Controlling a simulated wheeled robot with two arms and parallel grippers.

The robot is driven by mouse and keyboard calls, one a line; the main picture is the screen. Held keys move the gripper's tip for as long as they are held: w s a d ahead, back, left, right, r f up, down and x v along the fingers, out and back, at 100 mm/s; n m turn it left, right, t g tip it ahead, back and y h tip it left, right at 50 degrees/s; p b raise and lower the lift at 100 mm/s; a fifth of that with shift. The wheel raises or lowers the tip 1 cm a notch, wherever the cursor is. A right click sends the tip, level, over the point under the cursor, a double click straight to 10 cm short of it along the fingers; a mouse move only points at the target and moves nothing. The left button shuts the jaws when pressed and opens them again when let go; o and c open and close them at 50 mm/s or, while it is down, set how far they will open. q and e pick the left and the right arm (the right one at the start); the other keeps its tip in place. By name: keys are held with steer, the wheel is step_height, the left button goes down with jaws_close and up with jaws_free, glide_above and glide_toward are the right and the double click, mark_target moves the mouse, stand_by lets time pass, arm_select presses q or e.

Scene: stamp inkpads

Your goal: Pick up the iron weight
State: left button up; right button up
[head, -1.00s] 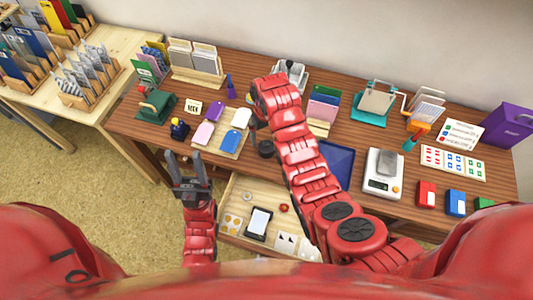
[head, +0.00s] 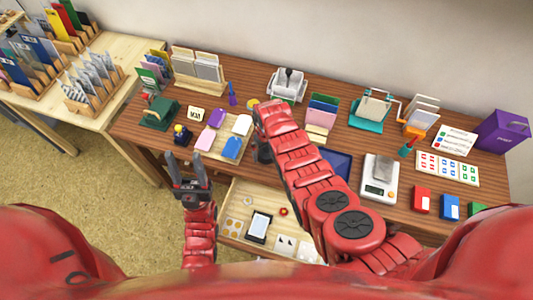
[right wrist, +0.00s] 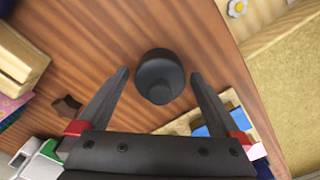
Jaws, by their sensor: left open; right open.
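The iron weight (right wrist: 160,84) is a dark round cylinder with a knob on top, standing on the wooden desk. In the right wrist view my right gripper (right wrist: 159,72) is open, with one finger on each side of the weight and visible gaps to both. In the head view the weight (head: 264,153) shows beside my right arm, which hides part of it and most of the right gripper. My left gripper (head: 186,160) is open and empty, in front of the desk's front edge, left of the open drawer.
A pale board with coloured inkpads (head: 216,145) lies left of the weight. A blue tray (head: 338,162) and a scale (head: 380,176) lie to the right. The open drawer (head: 232,205) below holds small items. A stamp press (head: 287,86) stands behind.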

steer(key=shift+f, duration=0.2)
jaws_close()
stand_by(0.5)
